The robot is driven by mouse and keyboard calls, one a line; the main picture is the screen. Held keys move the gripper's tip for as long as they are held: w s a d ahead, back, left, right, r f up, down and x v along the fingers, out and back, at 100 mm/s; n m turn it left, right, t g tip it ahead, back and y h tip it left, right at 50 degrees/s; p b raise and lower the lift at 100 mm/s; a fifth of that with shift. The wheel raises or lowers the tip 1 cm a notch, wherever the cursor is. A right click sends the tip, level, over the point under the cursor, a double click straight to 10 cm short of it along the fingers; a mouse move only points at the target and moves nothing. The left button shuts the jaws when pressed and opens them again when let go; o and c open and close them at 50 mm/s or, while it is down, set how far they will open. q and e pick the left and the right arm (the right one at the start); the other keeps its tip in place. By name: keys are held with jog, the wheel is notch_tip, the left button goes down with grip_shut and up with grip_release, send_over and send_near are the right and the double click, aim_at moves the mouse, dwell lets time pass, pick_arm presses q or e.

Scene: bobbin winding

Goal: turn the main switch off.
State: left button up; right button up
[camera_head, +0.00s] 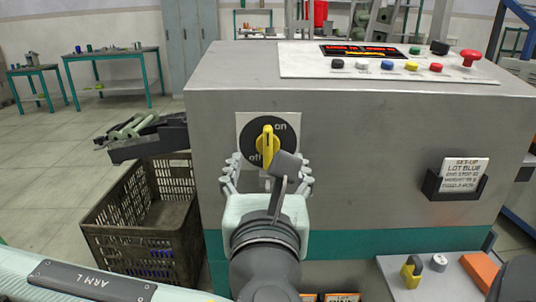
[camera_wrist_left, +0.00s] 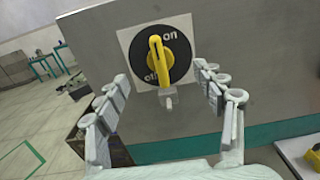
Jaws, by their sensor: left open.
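The main switch is a yellow handle (camera_head: 267,142) on a black round dial (camera_head: 285,141) with a pale square plate, on the front of the grey machine. The handle stands about upright in the head view, between the "on" mark at upper right and the "off" mark at lower left. My left gripper (camera_head: 268,174) is open in front of the switch. In the wrist view the left gripper's fingers (camera_wrist_left: 163,82) are spread to either side of the yellow handle (camera_wrist_left: 157,62), with visible gaps. A small grey piece (camera_wrist_left: 167,101) shows below the handle. My right gripper is not seen.
A control panel (camera_head: 300,63) with buttons and a red knob (camera_head: 470,57) tops the machine. A crate (camera_head: 103,240) stands at left, below a dark tray (camera_head: 150,152). A card holder (camera_head: 462,184) is at right. A yellow padlock (camera_head: 411,275) lies on a grey surface at lower right.

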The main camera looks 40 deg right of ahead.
aim_at(268, 151)
pick_arm(q)
jog(key=x, duration=0.3)
jog(key=shift+w+d, duration=0.15)
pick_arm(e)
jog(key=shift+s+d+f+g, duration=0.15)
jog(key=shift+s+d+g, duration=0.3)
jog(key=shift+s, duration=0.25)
pick_arm(q)
jog(key=shift+w+d, duration=0.1)
jog(key=shift+w, duration=0.05)
jog(key=shift+x, duration=0.95)
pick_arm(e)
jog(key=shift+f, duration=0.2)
pick_arm(q)
jog(key=shift+c, duration=0.5)
